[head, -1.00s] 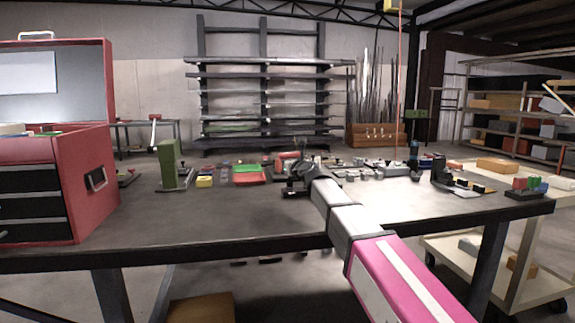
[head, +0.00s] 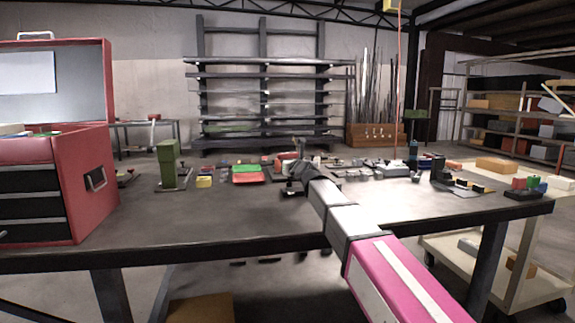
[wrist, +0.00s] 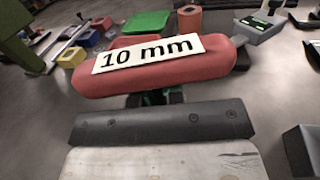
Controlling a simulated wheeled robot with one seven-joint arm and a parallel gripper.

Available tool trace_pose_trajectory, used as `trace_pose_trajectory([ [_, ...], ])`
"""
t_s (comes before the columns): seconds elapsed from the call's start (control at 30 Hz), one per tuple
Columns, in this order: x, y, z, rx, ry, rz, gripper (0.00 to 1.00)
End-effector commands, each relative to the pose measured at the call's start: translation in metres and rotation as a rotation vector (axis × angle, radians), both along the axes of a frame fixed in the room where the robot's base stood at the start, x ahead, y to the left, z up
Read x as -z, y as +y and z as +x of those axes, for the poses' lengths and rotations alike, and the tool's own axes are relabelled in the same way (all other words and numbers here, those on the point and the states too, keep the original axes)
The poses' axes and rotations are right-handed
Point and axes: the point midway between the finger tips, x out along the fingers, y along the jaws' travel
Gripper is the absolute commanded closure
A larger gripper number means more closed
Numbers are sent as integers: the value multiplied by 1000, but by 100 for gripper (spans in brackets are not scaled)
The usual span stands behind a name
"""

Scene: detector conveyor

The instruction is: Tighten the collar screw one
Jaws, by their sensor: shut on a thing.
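A red, rounded tool handle with a white "10 mm" label (wrist: 150,54) lies across the wrist view, just beyond my gripper (wrist: 155,97). My gripper is shut on this 10 mm tool; the handle hides most of the fingers. I cannot pick out the collar screw one in either view. The working end of the tool is hidden too.
The dark workbench (head: 210,228) has a clear front left area. A green upright fixture (head: 169,163), a yellow block (head: 204,182) and a green-and-red tray (head: 248,174) stand left of my gripper. A red tool chest (head: 88,185) is at far left. Several small parts lie to the right.

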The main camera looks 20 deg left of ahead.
Motion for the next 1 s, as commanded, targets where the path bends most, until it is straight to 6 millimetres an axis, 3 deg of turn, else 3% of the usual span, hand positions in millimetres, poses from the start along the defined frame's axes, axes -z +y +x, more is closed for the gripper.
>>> trace_pose_trajectory([
  [0.53, -1, 0, 0, -14, -2, -1, 100],
  [1.0, -26, 0, 0, -13, -4, 2, 100],
])
